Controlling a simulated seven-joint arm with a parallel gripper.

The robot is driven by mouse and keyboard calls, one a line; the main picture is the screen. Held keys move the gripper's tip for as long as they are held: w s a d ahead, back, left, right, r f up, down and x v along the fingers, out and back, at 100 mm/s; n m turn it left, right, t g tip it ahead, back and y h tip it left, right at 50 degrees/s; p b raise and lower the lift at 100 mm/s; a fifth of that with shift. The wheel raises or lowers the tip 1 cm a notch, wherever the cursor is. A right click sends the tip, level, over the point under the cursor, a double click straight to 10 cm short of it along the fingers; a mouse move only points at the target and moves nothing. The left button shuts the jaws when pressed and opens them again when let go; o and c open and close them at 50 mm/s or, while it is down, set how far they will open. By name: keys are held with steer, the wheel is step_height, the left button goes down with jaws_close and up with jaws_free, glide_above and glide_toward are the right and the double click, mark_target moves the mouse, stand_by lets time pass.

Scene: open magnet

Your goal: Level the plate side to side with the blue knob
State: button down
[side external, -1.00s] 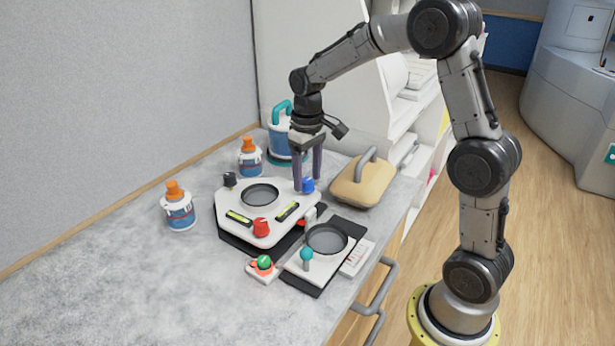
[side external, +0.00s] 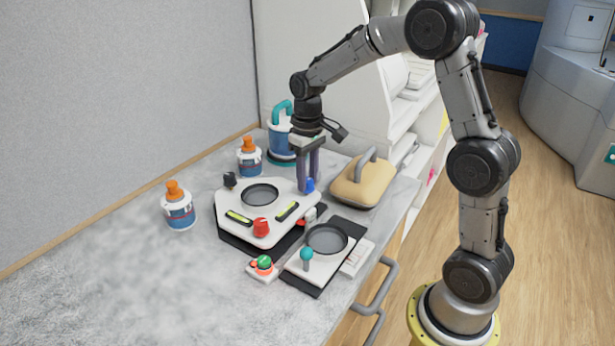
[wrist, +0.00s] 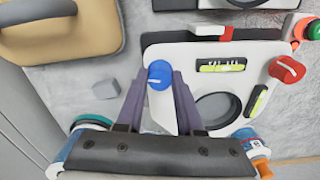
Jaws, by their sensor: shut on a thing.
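The white plate (side external: 222,205) lies on a dark base on the bench and has a round grey dish set in it. The blue knob (side external: 310,185) stands at its back right corner, and it shows in the wrist view (wrist: 160,75) with a white line on top. My gripper (side external: 307,187) points down, with its fingers (wrist: 157,80) on both sides of the blue knob, shut on it. A red knob (side external: 261,227) and a black knob (side external: 229,180) sit at other corners. Two green-yellow bubble levels (side external: 238,217) (side external: 287,210) lie on the plate; their bubbles are too small to read.
A tan block with a grey handle (side external: 360,183) stands close to the right of my gripper. A blue-and-white container (side external: 281,140) stands behind. Two orange-capped bottles (side external: 179,208) (side external: 249,157) stand left. A dish panel with a teal knob (side external: 325,242) lies in front. The bench's left front is clear.

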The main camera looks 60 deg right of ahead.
steer(key=shift+m, duration=0.3)
steer(key=shift+r+m, duration=0.1)
steer(key=shift+m, duration=2.8)
steer(key=c, duration=0.5)
jaws_free()
steer(key=shift+c, duration=0.2)
step_height(320, 180, up, 14)
steer(key=shift+a, duration=0.1)
